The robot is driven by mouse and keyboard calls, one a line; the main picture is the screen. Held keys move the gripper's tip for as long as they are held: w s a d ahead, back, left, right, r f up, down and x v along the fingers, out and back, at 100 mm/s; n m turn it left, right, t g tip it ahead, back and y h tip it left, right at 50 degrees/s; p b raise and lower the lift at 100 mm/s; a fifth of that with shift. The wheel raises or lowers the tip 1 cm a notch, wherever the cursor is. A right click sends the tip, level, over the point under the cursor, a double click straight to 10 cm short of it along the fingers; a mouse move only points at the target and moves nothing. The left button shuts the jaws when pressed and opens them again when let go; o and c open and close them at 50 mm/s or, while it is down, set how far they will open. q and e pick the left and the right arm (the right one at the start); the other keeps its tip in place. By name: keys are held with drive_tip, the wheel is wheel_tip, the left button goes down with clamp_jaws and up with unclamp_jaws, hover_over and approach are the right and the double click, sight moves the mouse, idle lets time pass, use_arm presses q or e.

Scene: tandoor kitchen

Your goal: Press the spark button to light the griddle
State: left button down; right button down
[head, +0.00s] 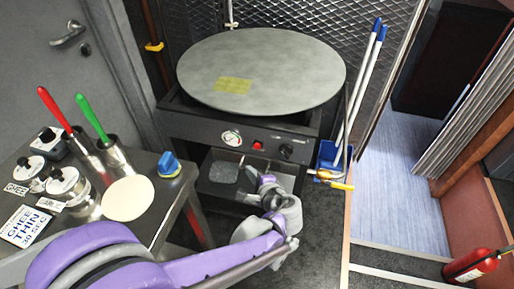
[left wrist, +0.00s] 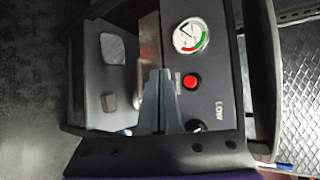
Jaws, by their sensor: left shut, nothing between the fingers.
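The round grey griddle (head: 290,70) sits on a black stand with a front control panel. On the panel is a red button (head: 257,145), between a round gauge (head: 232,137) and a black knob (head: 287,151). My left gripper (head: 264,181) is below the panel in the head view, shut and empty. In the left wrist view its fingertips (left wrist: 160,72) appear just left of the red button (left wrist: 192,81); a gap shows in the picture, and contact cannot be seen. The gauge (left wrist: 190,36) is clear there, while the knob (left wrist: 196,126) is partly hidden. My right gripper is not in view.
A side table (head: 150,231) at left holds ghee containers, tools in metal cups, a pale round disc (head: 128,198) and a blue-and-yellow object (head: 169,164). A red extinguisher (head: 472,265) is at lower right.

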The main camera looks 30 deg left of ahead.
use_arm(q)
drive_tip(key=w+a, duration=0.1)
drive_tip(key=w, duration=0.5)
drive_tip(key=shift+a, duration=0.25)
drive_tip(key=shift+w, duration=0.15)
idle(1.7)
drive_tip(key=shift+w+a, duration=0.1)
drive_tip(key=shift+w, duration=0.2)
drive_tip(key=shift+w+a, duration=0.1)
drive_tip(key=shift+w, duration=0.4)
idle(0.6)
drive_tip(key=shift+s, duration=0.15)
drive_tip(key=shift+s+d, duration=0.2)
drive_tip(key=shift+s, duration=0.55)
drive_tip(key=s, duration=0.2)
drive_tip(key=s+d, duration=0.1)
drive_tip(key=s, duration=0.2)
drive_tip(key=shift+d, duration=0.1)
idle(0.3)
